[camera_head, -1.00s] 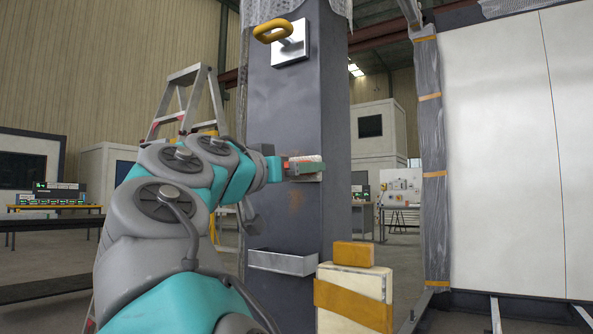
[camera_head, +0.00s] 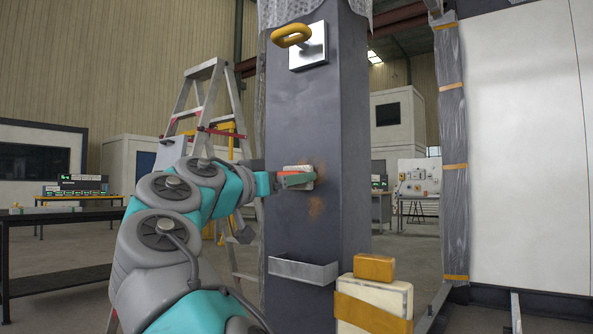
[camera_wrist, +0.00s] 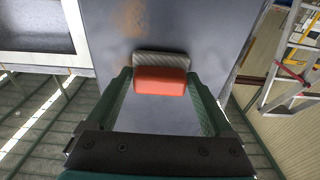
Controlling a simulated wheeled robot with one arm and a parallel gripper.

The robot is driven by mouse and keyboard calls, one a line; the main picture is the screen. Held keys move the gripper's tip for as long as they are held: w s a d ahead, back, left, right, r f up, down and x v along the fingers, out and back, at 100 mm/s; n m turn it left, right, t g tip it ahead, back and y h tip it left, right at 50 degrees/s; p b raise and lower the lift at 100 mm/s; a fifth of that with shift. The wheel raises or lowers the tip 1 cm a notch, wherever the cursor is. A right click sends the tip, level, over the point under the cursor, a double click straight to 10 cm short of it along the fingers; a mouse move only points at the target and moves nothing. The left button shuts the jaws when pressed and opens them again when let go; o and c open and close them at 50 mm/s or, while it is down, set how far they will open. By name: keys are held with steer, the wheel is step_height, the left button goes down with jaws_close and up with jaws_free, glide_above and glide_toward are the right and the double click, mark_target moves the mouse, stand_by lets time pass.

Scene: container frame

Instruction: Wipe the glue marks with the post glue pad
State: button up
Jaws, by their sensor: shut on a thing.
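The post glue pad (camera_head: 305,182) is a pale block with an orange-red grip part (camera_wrist: 160,81). My gripper (camera_head: 292,178) is shut on it, one green finger on each side in the wrist view (camera_wrist: 160,92). The pad is at the front face of the dark grey post (camera_head: 315,110), near its left edge; contact is hard to tell. Rusty-brown glue marks show on the post: one (camera_head: 312,160) just above and right of the pad, another (camera_head: 317,207) below it. A brown mark (camera_wrist: 132,18) also shows in the wrist view. The post behind the pad is hidden.
A grey metal tray (camera_head: 303,271) is fixed low on the post. A cream box with orange band (camera_head: 374,300) stands at lower right. A stepladder (camera_head: 205,85) is behind my arm.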

steer(key=shift+w+a+p, duration=0.55)
steer(key=shift+s, duration=0.1)
steer(key=shift+r+v, duration=0.2)
steer(key=shift+v, duration=1.3)
steer(key=shift+r+v, duration=0.15)
steer(key=shift+v, duration=1.3)
steer(key=shift+s+a, duration=0.1)
steer(key=shift+v, duration=1.4)
steer(key=shift+r, duration=0.15)
